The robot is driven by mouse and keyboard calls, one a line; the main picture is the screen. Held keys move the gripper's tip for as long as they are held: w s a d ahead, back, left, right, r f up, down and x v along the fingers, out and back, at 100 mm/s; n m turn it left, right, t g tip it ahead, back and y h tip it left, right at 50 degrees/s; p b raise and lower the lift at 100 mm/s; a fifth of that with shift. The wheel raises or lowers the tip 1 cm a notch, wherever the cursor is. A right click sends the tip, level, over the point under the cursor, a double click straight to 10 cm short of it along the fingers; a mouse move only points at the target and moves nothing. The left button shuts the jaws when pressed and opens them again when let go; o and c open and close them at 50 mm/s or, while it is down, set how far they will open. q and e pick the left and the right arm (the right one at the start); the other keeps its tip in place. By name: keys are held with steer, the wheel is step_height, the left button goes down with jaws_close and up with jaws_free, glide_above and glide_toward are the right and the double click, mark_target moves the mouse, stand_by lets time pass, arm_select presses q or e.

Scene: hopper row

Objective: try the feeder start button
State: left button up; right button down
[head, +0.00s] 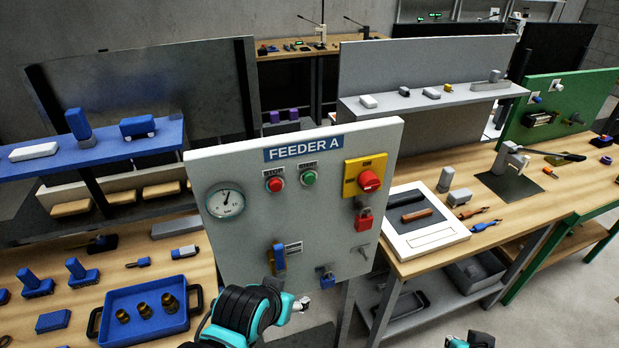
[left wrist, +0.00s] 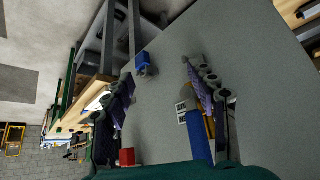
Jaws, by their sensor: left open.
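The FEEDER A panel (head: 240,165) stands upright in the middle of the head view. Its green button (head: 309,178), under a small label, sits right of a red button (head: 275,184); the label lettering is too small to read surely. My left gripper (head: 291,302) is low in front of the panel, below both buttons. In the left wrist view its two fingers (left wrist: 158,76) are spread apart with nothing between them, facing the grey panel face. A blue lever handle (left wrist: 198,138) and a blue padlock (left wrist: 143,64) show there; the green button does not.
The panel also bears a gauge (head: 224,201), a red mushroom button (head: 369,181) on a yellow plate, a red padlock (head: 364,221) and the blue lever (head: 279,258). A blue tray (head: 180,325) is at left; a workbench (head: 440,258) is at right.

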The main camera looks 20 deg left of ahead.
arm_select(q)
jaws_close()
stand_by(1.4)
